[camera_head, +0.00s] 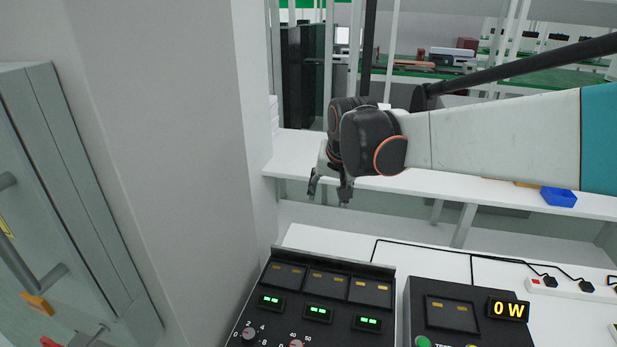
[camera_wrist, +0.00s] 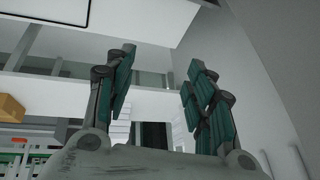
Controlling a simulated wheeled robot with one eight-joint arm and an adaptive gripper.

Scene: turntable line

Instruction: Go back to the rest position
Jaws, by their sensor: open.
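My gripper (camera_head: 329,190) hangs at the end of my white arm in the head view, in front of the white shelf and above the back of the black control panel. In the wrist view, my gripper (camera_wrist: 158,85) has its two green-padded fingers spread wide apart. Nothing is between them. It is open and empty, and I see no contact with the shelf or the panel.
A black panel (camera_head: 318,290) with green lights and knobs stands below, beside a unit with a "0 W" display (camera_head: 508,310). A blue bin (camera_head: 558,197) sits on the white shelf (camera_head: 440,184). A grey wall (camera_head: 190,130) and a cabinet (camera_head: 75,200) close off the left.

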